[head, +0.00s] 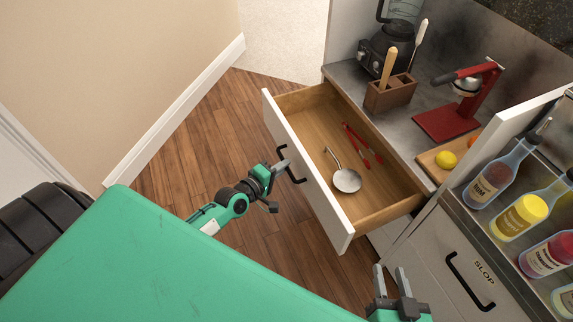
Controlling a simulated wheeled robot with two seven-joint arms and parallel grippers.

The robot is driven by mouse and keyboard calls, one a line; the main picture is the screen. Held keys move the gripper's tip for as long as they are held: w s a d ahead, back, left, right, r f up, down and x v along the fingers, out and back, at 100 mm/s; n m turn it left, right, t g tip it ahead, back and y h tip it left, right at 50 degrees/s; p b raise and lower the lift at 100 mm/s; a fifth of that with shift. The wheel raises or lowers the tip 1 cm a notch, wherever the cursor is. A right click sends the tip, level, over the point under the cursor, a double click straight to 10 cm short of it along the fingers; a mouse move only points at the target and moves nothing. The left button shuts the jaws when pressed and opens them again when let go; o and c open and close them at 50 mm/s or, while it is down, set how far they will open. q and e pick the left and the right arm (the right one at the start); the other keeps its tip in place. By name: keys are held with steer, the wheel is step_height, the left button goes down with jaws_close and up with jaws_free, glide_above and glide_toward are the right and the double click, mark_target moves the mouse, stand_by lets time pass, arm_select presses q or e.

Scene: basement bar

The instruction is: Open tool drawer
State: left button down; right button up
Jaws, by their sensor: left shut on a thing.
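The tool drawer (308,178) has a white front and a wooden inside and stands pulled well out of the counter. Its black handle (297,179) is on the front face. My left gripper (280,168) is at the handle and shut on it. Inside the drawer lie a metal ladle or strainer (347,180) and red-handled tongs (362,143). My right gripper (390,274) is at the bottom, below the drawer's near corner, with its two fingers apart and nothing seen between them.
Right of the drawer is a slop cabinet (455,262) with a black handle, and a bottle rack with several bottles (489,180). On the counter stand a wooden utensil holder (390,94), a blender (385,48), and a red juicer (446,121). Wooden floor (190,160) is clear at left.

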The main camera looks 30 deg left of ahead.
arm_select(q)
steer(key=c, duration=1.5)
jaws_free()
